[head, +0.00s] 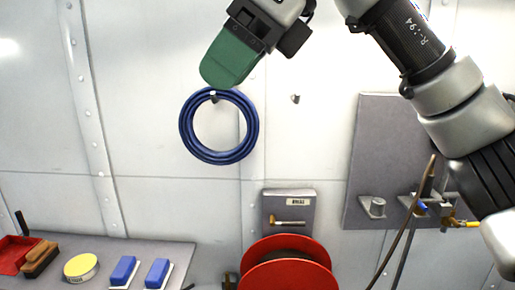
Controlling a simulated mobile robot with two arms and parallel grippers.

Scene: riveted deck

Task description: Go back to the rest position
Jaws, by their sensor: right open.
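My right gripper (230,62) is at the top of the head view, its arm coming in from the right side. Its green finger pad points down and left, and the jaws are open with nothing seen between them. A coiled blue hose (187,128) hangs on a small peg on the white wall, just below the green pad in the picture. I cannot tell how far the pad is from the coil in depth. My left gripper is not in view.
A red reel (288,276) stands below a grey plate with a small handle (290,223). A grey panel (375,140) with valve fittings is behind my right arm. A shelf (170,250) at lower left holds a red tray (14,254), brushes, a yellow tin (81,267) and blue blocks.

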